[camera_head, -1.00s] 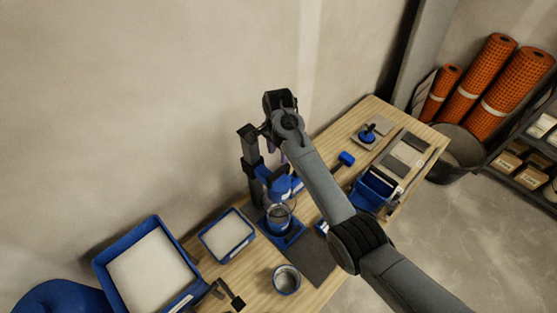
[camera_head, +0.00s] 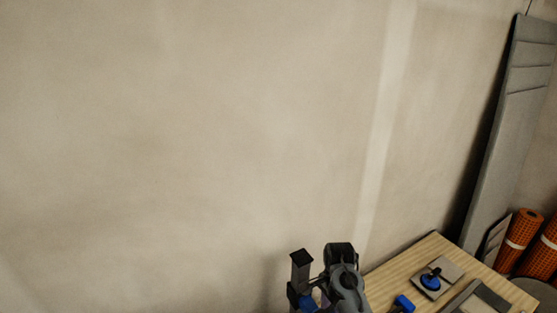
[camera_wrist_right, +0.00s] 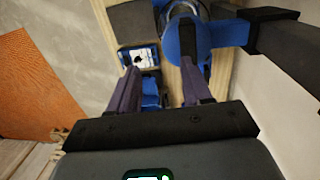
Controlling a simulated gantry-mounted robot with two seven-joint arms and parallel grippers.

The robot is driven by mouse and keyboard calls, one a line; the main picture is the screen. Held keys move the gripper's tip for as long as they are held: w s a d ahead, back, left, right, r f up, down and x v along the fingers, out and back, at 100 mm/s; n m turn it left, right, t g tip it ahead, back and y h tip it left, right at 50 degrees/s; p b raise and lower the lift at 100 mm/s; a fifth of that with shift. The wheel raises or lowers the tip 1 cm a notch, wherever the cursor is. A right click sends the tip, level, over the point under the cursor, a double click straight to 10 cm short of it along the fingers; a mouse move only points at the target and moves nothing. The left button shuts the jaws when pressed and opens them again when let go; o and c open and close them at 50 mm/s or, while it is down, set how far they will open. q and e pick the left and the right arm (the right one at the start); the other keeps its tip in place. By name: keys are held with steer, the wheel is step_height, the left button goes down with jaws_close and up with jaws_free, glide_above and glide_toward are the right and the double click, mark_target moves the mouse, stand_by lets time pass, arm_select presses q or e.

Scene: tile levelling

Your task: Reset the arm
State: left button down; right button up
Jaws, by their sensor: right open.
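My right arm (camera_head: 343,285) shows at the bottom edge of the head view, beside a dark upright stand with a blue part (camera_head: 301,262). Its gripper is out of sight or hidden there. In the right wrist view my right gripper (camera_wrist_right: 160,82) is open, its two purple fingers spread apart with nothing held between them. The blue part of the stand (camera_wrist_right: 185,42) is close to the fingertip on the right of that view; I cannot tell whether they touch. My left gripper is in no view.
The wooden bench (camera_head: 408,262) holds a blue-handled tool on a tile (camera_head: 431,282) and a small blue item (camera_head: 404,303). Orange rolls (camera_head: 519,228) and a tall grey panel (camera_head: 503,130) stand at the right. The wall (camera_head: 180,130) fills most of the head view.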

steer(key=s+d+f+g+p, duration=0.2)
steer(key=s+f+g, duration=0.1)
steer(key=s+f, duration=1)
steer(key=s+d+f+n+p, duration=0.1)
steer(key=s+d+f, duration=0.15)
steer(key=s, duration=0.65)
steer(key=s+d+f+p, duration=0.1)
steer(key=s+f, duration=0.3)
steer(key=s, duration=0.5)
steer(key=s+r+n+t+p, duration=0.2)
steer(key=s+r+n, duration=0.4)
steer(key=s+r, duration=0.4)
steer(key=w+r+n+t, duration=0.2)
steer(key=r+n+t, duration=0.1)
steer(key=r, duration=0.3)
steer(key=w+r+n+t, duration=0.2)
steer(key=w+r+n, duration=0.1)
steer(key=r, duration=0.3)
steer(key=shift+w+a+r+n+t, duration=0.25)
steer(key=shift+a+n+t, duration=0.15)
steer(key=shift+n, duration=0.5)
